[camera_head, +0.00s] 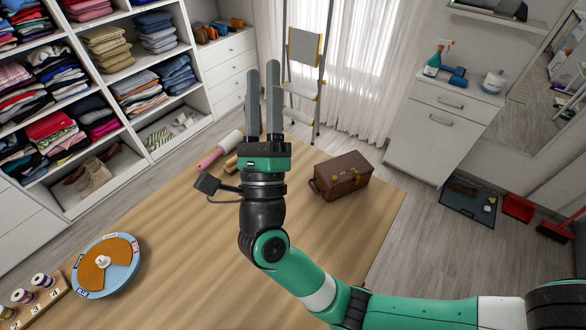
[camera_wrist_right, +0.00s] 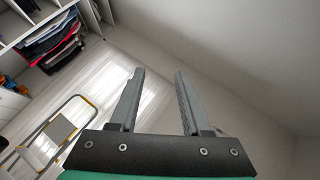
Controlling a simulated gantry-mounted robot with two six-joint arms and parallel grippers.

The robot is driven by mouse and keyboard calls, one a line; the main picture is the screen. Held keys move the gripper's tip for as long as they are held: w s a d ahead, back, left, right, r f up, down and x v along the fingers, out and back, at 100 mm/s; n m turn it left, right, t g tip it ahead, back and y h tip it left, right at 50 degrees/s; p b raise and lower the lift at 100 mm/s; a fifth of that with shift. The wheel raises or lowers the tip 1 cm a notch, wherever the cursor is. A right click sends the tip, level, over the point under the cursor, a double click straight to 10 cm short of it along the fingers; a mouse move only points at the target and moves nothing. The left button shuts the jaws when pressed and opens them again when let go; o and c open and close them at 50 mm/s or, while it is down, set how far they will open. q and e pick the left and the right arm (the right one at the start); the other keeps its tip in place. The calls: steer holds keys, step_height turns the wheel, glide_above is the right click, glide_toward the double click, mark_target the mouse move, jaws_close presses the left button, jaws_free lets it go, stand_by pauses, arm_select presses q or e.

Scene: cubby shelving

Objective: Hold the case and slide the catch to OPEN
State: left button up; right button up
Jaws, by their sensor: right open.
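A brown case (camera_head: 343,175) with a handle on its side stands on the wooden table at the right of centre in the head view. Its catch is too small to make out. My right gripper (camera_head: 263,80) is raised left of the case, apart from it, with its two fingers pointing up in the picture. It is open and empty. In the right wrist view the open fingers (camera_wrist_right: 160,90) have only the room's wall and floor behind them. The case is not in that view. My left gripper is not in view.
On the table lie a pink-handled roller (camera_head: 215,154), a round orange and blue dial (camera_head: 106,265) and a rack of spools (camera_head: 35,298). Shelves of clothes stand at left. A stepladder (camera_head: 305,60) stands behind. The table's middle is mostly clear.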

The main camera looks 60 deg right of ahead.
steer(key=w+d+f+g+y+p, duration=0.1)
steer(key=d+f+g+y+p, duration=0.2)
steer(key=f, duration=0.8)
steer(key=d+f+g+y+p, duration=0.15)
steer(key=f+y, duration=0.25)
steer(key=f, duration=0.7)
steer(key=s+f+g+y, duration=0.1)
steer(key=s+f, duration=0.1)
steer(key=f, duration=0.3)
steer(key=s+f+g+y+p, duration=0.1)
steer(key=s+f+g, duration=0.1)
steer(key=f, duration=0.3)
steer(key=s+a+f+n+g+y+p, duration=0.1)
steer(key=s+f+g, duration=0.1)
steer(key=s+f, duration=0.2)
steer(key=shift+f, duration=0.5)
steer(key=b+x, duration=0.2)
steer(key=x, duration=1)
steer(key=shift+a+b, duration=0.1)
steer(key=shift+b, duration=0.25)
jaws_close()
steer(key=shift+c, duration=1.2)
jaws_free()
